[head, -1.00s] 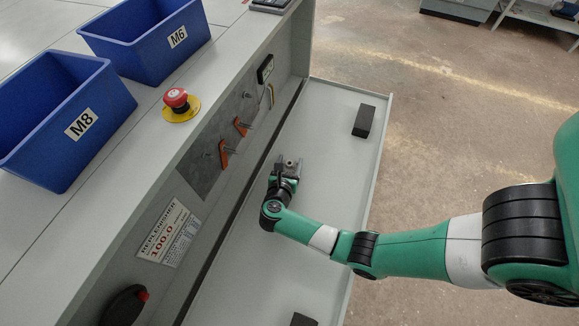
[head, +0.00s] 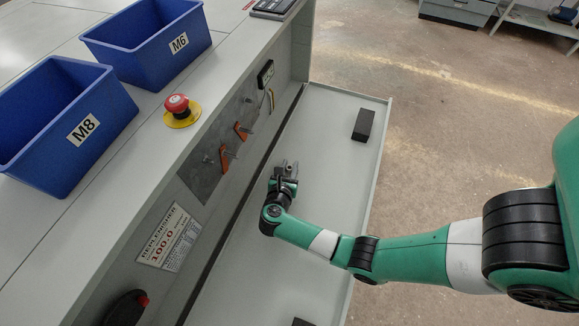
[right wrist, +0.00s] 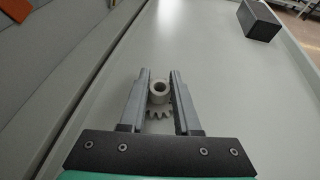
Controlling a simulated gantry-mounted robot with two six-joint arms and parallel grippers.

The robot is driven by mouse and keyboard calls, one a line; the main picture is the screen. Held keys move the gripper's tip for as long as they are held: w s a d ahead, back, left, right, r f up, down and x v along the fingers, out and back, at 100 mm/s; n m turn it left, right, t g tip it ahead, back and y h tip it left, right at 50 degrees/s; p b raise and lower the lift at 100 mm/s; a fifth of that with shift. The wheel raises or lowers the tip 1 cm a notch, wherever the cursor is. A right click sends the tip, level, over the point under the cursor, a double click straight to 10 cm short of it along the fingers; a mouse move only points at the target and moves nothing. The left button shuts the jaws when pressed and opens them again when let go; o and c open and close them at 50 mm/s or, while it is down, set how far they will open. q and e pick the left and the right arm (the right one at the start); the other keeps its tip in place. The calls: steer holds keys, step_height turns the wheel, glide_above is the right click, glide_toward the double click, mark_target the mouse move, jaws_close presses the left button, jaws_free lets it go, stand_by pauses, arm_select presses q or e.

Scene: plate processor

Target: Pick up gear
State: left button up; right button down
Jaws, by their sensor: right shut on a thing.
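The gear (right wrist: 158,93) is small and grey, with a round hub with a hole and a toothed rim. In the right wrist view it sits between the fingers of my right gripper (right wrist: 160,82), which is shut on its hub. In the head view my right gripper (head: 285,168) is low over the grey tray (head: 325,150) beside the cabinet; the gear is too small to make out there. I cannot tell whether the gear touches the tray. My left gripper is not in view.
A black block (head: 363,125) lies on the tray, farther off; it also shows in the right wrist view (right wrist: 259,20). Orange-handled levers (head: 228,157) stick out of the cabinet front. Blue bins M8 (head: 50,150) and M6 (head: 150,55) and a red button (head: 177,104) stand on the cabinet top.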

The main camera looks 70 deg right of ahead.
mark_target(290, 170)
steer(key=r+p, duration=0.2)
steer(key=r, duration=0.1)
steer(key=a+r+p, duration=0.1)
steer(key=r, duration=0.1)
steer(key=shift+s, duration=0.35)
steer(key=s+a+r+p, duration=0.4)
steer(key=s+a+r, duration=0.3)
steer(key=s+a, duration=0.1)
steer(key=shift+p+v, duration=0.35)
steer(key=shift+v, duration=0.5)
steer(key=shift+s, duration=0.15)
